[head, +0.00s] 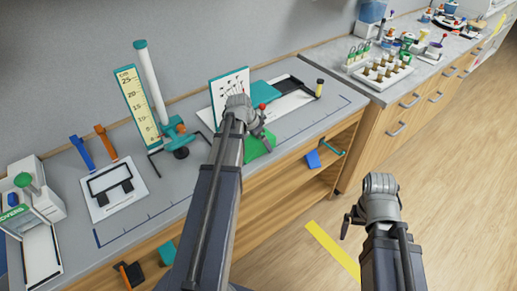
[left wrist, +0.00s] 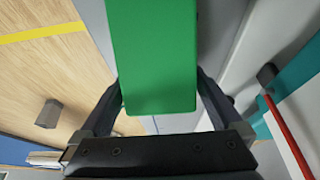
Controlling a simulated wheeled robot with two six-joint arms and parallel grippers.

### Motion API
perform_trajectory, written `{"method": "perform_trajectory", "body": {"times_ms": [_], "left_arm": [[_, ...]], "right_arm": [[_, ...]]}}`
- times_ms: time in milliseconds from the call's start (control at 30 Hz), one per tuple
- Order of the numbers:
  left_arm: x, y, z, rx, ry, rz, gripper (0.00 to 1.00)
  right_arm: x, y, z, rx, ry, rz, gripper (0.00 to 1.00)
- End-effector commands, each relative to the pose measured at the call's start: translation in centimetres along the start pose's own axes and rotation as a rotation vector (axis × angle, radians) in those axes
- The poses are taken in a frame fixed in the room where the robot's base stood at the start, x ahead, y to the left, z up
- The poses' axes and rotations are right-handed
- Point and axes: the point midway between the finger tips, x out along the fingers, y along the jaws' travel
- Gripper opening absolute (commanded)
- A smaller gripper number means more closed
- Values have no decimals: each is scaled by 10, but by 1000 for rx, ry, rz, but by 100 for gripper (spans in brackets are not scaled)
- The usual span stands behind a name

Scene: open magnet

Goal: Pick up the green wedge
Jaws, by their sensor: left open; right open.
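The green wedge (head: 258,146) lies near the front edge of the grey bench, partly hidden behind my left gripper in the head view. My left gripper (head: 262,130) is right at it, with its fingers open. In the left wrist view the wedge (left wrist: 152,55) shows as a long green block between the two open fingers of the left gripper (left wrist: 160,85). Whether either finger touches it I cannot tell. My right gripper (head: 352,222) is open and empty, over the floor in front of the bench.
A white panel with a teal edge (head: 229,90) and a white-and-black tray (head: 290,96) stand behind the wedge. A teal stand with a white column (head: 148,80) is to the left.

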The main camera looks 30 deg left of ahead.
Motion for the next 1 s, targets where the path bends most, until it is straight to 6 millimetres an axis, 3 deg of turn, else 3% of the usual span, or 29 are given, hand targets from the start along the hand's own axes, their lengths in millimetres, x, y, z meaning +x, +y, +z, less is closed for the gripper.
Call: {"method": "perform_trajectory", "body": {"times_ms": [233,900,1000], "left_arm": [[0,0,0,0,0,0,98],[0,0,0,0,0,0,22],[0,0,0,0,0,0,21]], "right_arm": [[0,0,0,0,0,0,100],[0,0,0,0,0,0,100],[0,0,0,0,0,0,100]]}}
